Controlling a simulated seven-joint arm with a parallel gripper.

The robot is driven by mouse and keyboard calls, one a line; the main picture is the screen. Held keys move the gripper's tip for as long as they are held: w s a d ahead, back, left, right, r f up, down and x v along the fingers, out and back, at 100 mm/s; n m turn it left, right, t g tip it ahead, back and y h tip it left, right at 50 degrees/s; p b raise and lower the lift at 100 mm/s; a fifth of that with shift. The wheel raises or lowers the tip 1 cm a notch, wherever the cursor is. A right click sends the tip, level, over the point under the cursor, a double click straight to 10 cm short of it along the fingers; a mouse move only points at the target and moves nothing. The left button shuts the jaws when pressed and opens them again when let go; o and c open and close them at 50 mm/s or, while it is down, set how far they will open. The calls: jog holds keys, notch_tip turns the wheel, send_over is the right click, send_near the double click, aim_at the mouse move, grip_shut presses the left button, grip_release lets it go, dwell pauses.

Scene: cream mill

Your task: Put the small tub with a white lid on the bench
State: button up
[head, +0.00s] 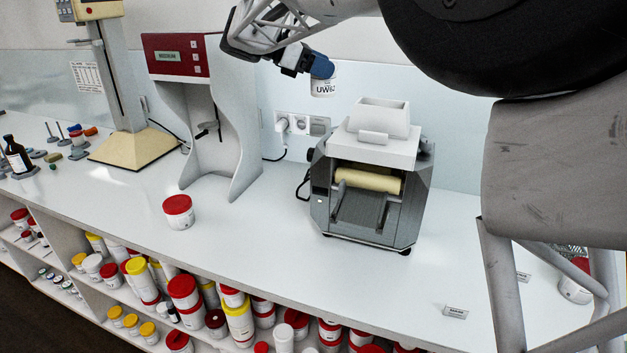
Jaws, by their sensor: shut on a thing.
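My gripper (318,70) is shut on a small white tub (323,87) with dark lettering on its side. The tub hangs below the blue fingers, in the air above and behind the grey roller mill. Its top is hidden by the fingers, so I cannot see the lid's colour. The white bench (255,240) runs across the view below, and the tub is well clear of it.
A roller mill (365,205) stands on the bench below the gripper. A red-lidded tub (178,213), a grey mixer stand (225,130) and a beige-based stand (135,146) are to the left. Bare bench lies in front of the mill. Shelves below hold several tubs.

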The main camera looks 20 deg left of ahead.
jog(key=s+a+f, duration=0.4)
jog(key=a+f, duration=0.1)
jog(key=f, duration=0.6)
jog(key=s+a+f, duration=0.3)
jog(key=a+f, duration=0.1)
jog(key=f, duration=0.8)
jog(key=s+a+f+n+t+y, duration=0.3)
jog(key=s+f+n+t+y, duration=0.4)
jog(key=s+f+n+y, duration=0.1)
jog(key=shift+s+n+y, duration=0.7)
jog(key=shift+s+n, duration=0.25)
jog(key=shift+n, duration=0.25)
jog(key=shift+a+f, duration=0.1)
jog(key=shift+f, duration=0.05)
jog(key=shift+w+f, duration=0.1)
jog(key=shift+f, duration=1.95)
jog(key=shift+f, duration=0.1)
jog(key=shift+f, duration=1.9)
